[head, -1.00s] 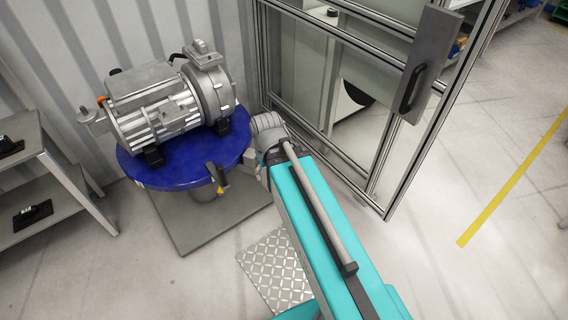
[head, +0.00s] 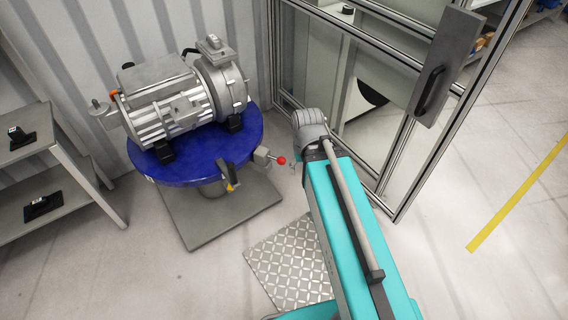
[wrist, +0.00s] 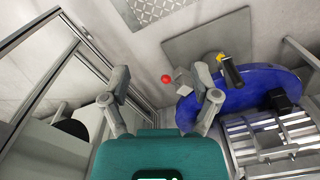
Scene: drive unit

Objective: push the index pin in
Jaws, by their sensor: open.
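The index pin's red ball knob (head: 281,160) sticks out from a grey block (head: 262,156) at the right edge of the blue round table (head: 185,172). In the wrist view the red knob (wrist: 166,78) shows beyond my fingertips and roughly between them, with the grey block (wrist: 183,80) just right of it. My gripper (wrist: 160,97) is open and empty, its two fingers spread wide. It does not visibly touch the knob. In the head view my arm hides the fingers. How deep the pin sits cannot be told.
A grey motor unit (head: 170,100) lies on the blue table. A black and yellow lever (head: 230,177) sits at the table's front edge. A framed glass enclosure (head: 385,110) stands close right of my arm. A grey shelf (head: 55,170) stands left.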

